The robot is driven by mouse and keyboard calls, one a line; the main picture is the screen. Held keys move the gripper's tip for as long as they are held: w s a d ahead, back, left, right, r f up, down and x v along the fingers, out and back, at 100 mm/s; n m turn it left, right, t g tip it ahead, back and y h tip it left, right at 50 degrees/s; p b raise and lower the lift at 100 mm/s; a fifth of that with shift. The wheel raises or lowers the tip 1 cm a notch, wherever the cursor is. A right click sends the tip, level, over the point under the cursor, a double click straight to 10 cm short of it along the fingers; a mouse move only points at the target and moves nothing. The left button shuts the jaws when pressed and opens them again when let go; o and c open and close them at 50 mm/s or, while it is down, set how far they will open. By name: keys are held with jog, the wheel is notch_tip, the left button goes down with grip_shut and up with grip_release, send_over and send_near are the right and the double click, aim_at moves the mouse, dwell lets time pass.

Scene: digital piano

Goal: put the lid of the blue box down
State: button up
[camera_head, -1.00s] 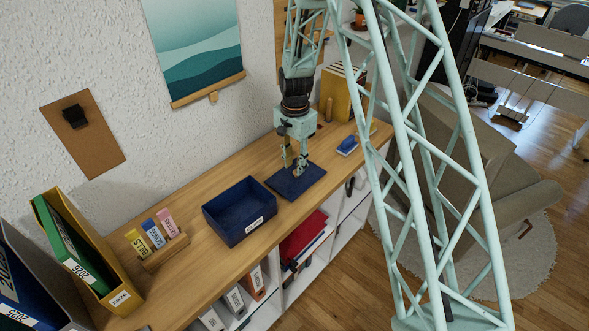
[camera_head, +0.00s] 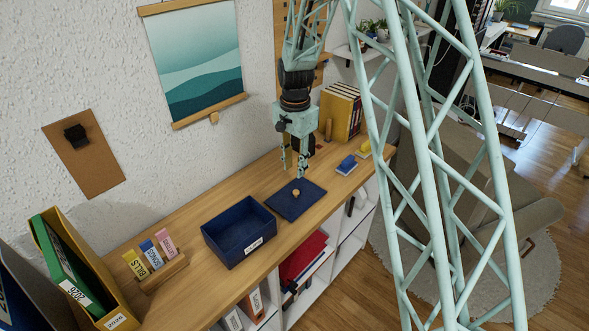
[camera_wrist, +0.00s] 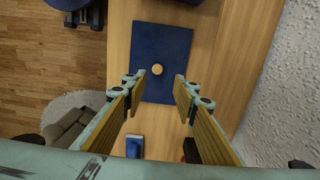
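The blue lid (camera_head: 285,207) lies flat on the wooden shelf top, just right of the open blue box (camera_head: 228,245). A round wooden knob (camera_head: 296,193) stands on the lid. My gripper (camera_head: 294,171) is above the lid, apart from it, with its fingers pointing down. In the wrist view the lid (camera_wrist: 166,45) and its knob (camera_wrist: 157,69) show beyond my gripper (camera_wrist: 158,88), whose fingers are spread with nothing between them. The box is empty as far as I see.
Yellow binders (camera_head: 341,110) stand behind. A wooden holder (camera_head: 163,269) with labelled tabs is left of the box. The wall is close behind the shelf top (camera_head: 190,222).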

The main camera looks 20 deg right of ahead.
dwell(0.8)
jog(key=s+r+n+t, duration=0.1)
jog(key=s+r+n, duration=0.2)
jog(key=s+r, duration=0.9)
jog(key=s+r+n+t, duration=0.15)
jog(key=s+r, duration=0.65)
jog(key=r, duration=0.8)
jog(key=s+r+n, duration=0.3)
jog(key=s, duration=1.2)
jog(key=s+r+n+t, duration=0.1)
jog(key=s+r+n, duration=0.3)
jog(key=s, duration=1.1)
jog(key=shift+d+r, duration=0.15)
